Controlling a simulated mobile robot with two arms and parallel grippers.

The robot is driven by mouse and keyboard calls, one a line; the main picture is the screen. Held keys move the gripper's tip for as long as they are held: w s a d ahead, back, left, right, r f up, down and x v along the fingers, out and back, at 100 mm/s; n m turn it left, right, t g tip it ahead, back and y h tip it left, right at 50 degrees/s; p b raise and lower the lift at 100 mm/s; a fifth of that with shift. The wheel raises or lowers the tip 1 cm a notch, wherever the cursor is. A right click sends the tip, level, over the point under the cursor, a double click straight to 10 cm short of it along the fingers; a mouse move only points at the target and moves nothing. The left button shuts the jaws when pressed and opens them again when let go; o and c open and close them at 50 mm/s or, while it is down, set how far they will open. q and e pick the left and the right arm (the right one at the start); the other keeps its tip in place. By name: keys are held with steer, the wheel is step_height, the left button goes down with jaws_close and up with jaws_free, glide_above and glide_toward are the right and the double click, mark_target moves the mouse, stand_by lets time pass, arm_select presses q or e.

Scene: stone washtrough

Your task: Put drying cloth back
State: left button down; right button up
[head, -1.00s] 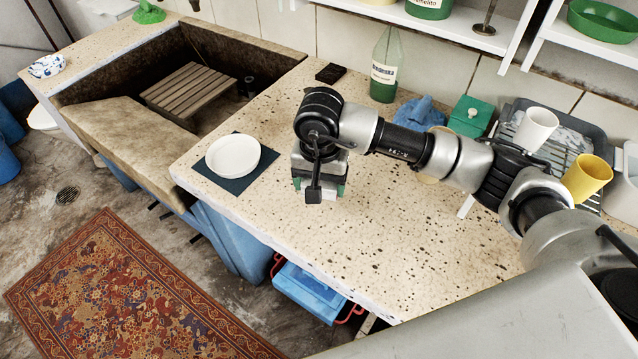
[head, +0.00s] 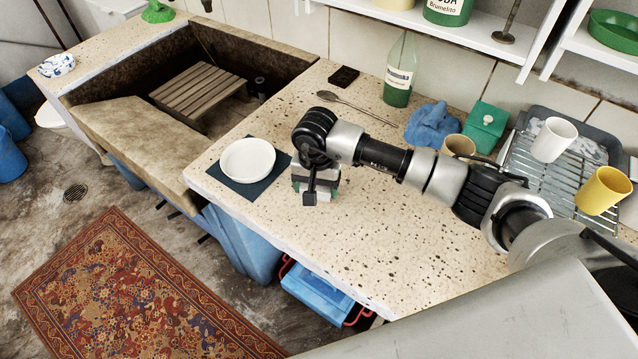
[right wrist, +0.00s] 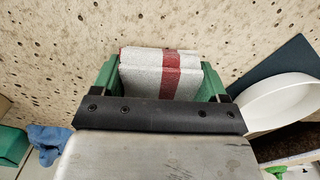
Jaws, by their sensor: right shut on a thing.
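A folded white cloth with a red stripe (right wrist: 148,75) is between the green fingers of my right gripper (right wrist: 160,80) in the right wrist view. My right gripper (head: 314,190) is shut on it, low over the speckled counter just right of the dark mat. Whether the cloth touches the counter is unclear. In the head view the gripper mostly hides the cloth. A crumpled blue cloth (head: 432,125) lies at the back of the counter. My left gripper is out of view.
A white dish (head: 247,159) sits on the dark mat (head: 262,187). The stone trough (head: 130,122) is left. A spoon (head: 355,107), bottle (head: 400,72), green box (head: 485,124) and wire rack with white cup (head: 553,140) and yellow cup (head: 603,190) are behind. The front counter is clear.

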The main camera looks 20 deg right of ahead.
steer(key=shift+f, duration=0.25)
steer(key=o, duration=0.4)
steer(key=shift+w, duration=0.15)
steer(key=o, duration=0.4)
steer(key=shift+w+a, duration=0.15)
steer(key=shift+w, duration=0.1)
steer(key=shift+r, duration=0.25)
step_height(320, 180, up, 11)
steer(key=shift+s+f+b, duration=0.1)
steer(key=shift+f+b, duration=0.1)
steer(key=shift+b, duration=0.5)
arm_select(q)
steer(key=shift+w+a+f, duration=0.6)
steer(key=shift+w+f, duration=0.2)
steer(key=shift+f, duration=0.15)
arm_select(e)
steer(key=shift+r, duration=0.7)
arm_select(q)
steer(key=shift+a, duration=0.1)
